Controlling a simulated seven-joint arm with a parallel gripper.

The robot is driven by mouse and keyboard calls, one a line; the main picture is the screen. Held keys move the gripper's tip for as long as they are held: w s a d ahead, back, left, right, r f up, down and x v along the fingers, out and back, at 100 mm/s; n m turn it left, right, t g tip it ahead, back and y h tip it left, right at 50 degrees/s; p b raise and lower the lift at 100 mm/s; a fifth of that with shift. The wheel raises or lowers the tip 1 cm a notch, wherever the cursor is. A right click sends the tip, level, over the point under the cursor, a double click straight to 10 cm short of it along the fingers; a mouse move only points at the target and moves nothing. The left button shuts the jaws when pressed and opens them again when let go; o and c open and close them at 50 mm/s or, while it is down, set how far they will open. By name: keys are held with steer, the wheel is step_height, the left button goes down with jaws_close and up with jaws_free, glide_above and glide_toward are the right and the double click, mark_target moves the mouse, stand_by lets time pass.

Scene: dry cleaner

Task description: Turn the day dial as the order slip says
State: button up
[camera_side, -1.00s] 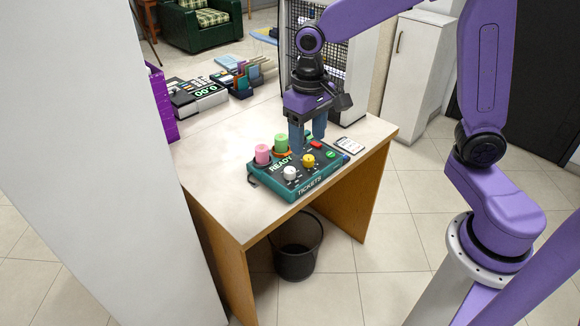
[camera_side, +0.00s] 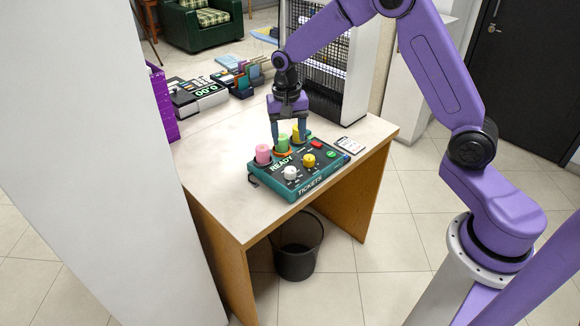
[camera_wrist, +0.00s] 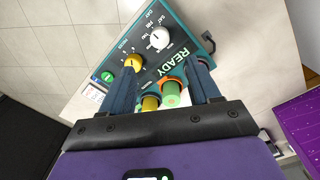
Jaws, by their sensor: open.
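The teal ticket box (camera_side: 300,182) lies on the counter. Its white day dial (camera_side: 290,172) has day labels around it in the wrist view (camera_wrist: 160,38); which day it points at is too small to tell. A yellow dial (camera_side: 308,160) sits beside it, also in the wrist view (camera_wrist: 134,62). The order slip (camera_side: 349,145) lies right of the box; its writing is unreadable. My gripper (camera_side: 289,138) is open at the box's back edge, apart from both dials. In the wrist view, its fingers (camera_wrist: 165,70) stand either side of the green cylinder (camera_wrist: 170,92) and yellow cylinder (camera_wrist: 150,102).
A pink cylinder (camera_side: 263,154) stands at the box's back left. A red button (camera_side: 316,144) and a green button (camera_side: 331,154) are at its right. A mesh-sided white cabinet (camera_side: 352,80) stands behind. The counter (camera_side: 215,165) left of the box is clear.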

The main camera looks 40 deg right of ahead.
mark_target(290, 170)
step_height(290, 170, down, 12)
steer(key=shift+s+d+r, duration=0.15)
steer(key=shift+r, duration=0.05)
stand_by(0.4)
steer(key=c, duration=1.1)
